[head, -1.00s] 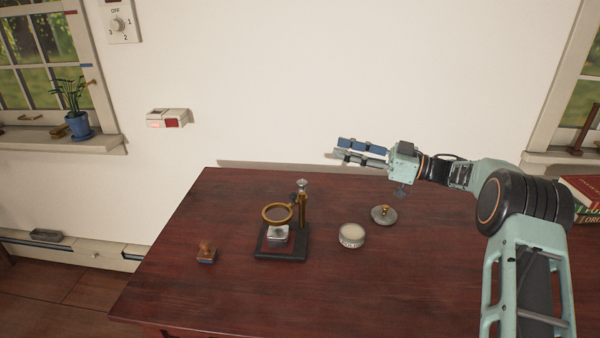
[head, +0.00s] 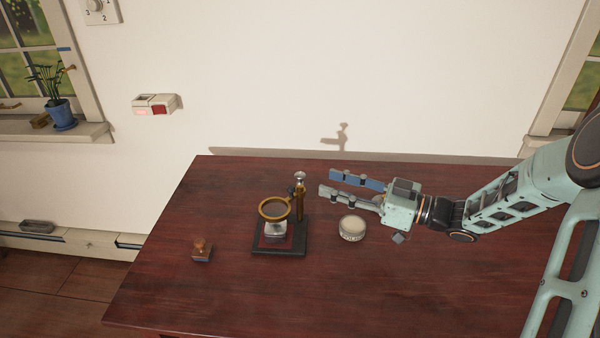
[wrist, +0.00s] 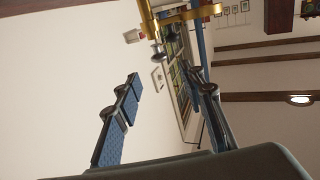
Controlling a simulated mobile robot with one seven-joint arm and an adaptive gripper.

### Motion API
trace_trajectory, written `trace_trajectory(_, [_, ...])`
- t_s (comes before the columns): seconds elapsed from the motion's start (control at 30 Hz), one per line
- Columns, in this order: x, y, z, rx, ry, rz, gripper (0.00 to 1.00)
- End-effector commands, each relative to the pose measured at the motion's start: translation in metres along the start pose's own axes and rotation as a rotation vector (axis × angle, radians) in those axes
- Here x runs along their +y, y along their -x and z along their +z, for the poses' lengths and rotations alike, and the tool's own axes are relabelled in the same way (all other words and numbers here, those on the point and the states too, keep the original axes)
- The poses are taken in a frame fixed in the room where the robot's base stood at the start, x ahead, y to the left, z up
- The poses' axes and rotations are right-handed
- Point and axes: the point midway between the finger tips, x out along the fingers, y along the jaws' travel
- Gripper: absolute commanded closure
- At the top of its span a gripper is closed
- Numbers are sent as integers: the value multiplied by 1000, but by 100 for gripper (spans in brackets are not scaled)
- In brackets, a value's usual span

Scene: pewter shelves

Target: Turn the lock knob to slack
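A magnifier stand (head: 280,249) with a black base, brass ring (head: 274,208) and brass post (head: 301,205) stands on the table. A silver knob (head: 300,178) tops the post, and a small dark knob (head: 291,190) sits at its side. I cannot tell for certain which is the lock knob, nor its setting. My gripper (head: 326,183) is open and empty, right of the post's upper part, fingers pointing left. In the wrist view, brass fittings (wrist: 149,22) with a dark knob (wrist: 158,52) show beyond the open fingers, apart from them.
A round white-labelled tin (head: 352,229) stands below my gripper. A wooden stamp (head: 201,250) lies left of the stand. The table (head: 210,300) is clear in front. The wall behind carries a small box with a red switch (head: 157,106).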

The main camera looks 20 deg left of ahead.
Motion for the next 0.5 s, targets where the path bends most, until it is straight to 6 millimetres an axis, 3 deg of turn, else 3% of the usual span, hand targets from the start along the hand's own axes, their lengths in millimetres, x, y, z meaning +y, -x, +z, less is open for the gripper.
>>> trace_trajectory(0.3, [-1,-62,1,1,0,-4,63])
trace_trajectory(0.5, [0,-85,1,0,-1,-1,63])
